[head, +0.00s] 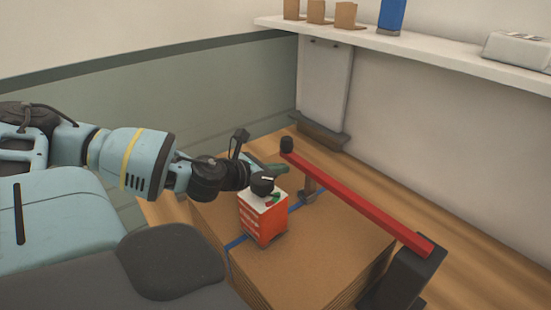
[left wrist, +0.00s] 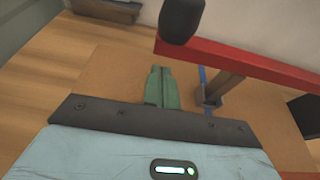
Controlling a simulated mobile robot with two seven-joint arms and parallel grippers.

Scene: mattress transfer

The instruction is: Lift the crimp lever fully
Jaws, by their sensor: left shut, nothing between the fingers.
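The crimp lever is a long red bar (head: 355,201) with a black knob (head: 287,145) at its far left end. Its near right end meets a dark block (head: 408,278). It slopes over a cardboard stack (head: 310,262) with a blue strap (head: 235,243). My left gripper (head: 280,169) is just left of and below the knob, shut and empty, apart from the lever. In the left wrist view its green fingers (left wrist: 161,88) are together, with the red bar (left wrist: 245,62) and knob (left wrist: 181,20) beyond them. My right gripper is not in view.
An orange and white box with a black dial (head: 263,213) stands on the stack close to my left gripper. A white shelf (head: 420,57) on the wall holds small brown boxes, a blue cylinder and a grey device. Wooden floor shows around the stack.

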